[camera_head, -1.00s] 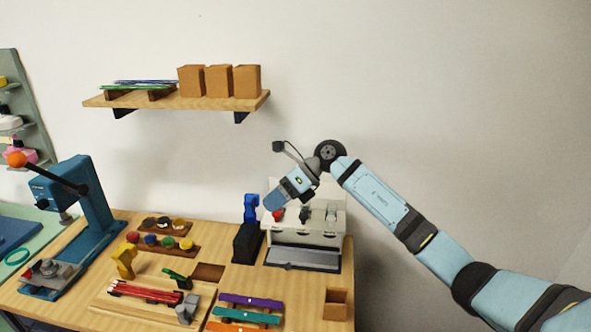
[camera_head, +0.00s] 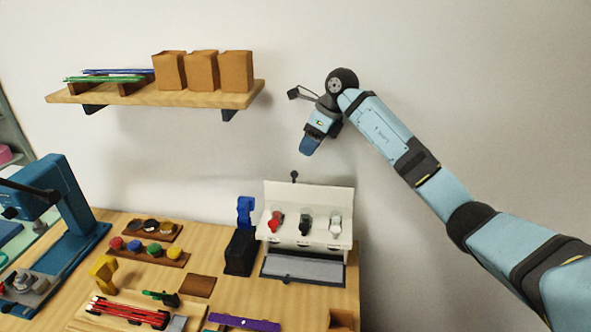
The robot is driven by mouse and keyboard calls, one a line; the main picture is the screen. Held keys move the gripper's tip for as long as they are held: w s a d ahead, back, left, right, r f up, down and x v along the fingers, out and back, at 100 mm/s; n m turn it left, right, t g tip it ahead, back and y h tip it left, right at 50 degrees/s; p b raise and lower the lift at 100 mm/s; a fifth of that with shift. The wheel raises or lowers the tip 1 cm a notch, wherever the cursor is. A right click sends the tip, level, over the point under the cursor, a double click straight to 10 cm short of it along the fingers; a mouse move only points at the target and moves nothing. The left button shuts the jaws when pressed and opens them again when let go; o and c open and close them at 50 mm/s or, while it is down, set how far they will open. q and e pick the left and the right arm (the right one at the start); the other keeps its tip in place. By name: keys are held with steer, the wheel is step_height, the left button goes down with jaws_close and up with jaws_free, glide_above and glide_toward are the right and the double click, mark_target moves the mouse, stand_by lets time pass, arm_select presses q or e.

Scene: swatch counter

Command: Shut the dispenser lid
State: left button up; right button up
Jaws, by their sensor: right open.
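The white dispenser (camera_head: 310,240) stands at the back right of the wooden counter, with a red, a black and a white nozzle-like piece along its front. Its lid (camera_head: 325,198) stands upright at the back, open, with a dark round knob (camera_head: 294,175) at its top edge. My right gripper (camera_head: 308,149) is in the air above the lid and knob, pointing down, and appears apart from them. It is open and holds nothing that I can see; its fingers overlap in this view. My left gripper is out of view.
A blue-and-black stand (camera_head: 242,240) is just left of the dispenser. A grey tray (camera_head: 303,269) lies in front of it. A wall shelf (camera_head: 160,97) with brown boxes is at upper left. Colored pots (camera_head: 150,249) and a blue press (camera_head: 65,215) stand further left.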

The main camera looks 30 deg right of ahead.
mark_target(296, 172)
steer(key=p+x, duration=0.1)
steer(key=x, duration=0.8)
steer(key=shift+w+f+p, duration=0.15)
steer(key=shift+f+p, duration=0.15)
steer(key=shift+p, duration=0.05)
steer(key=shift+a, duration=0.1)
steer(key=shift+c, duration=0.5)
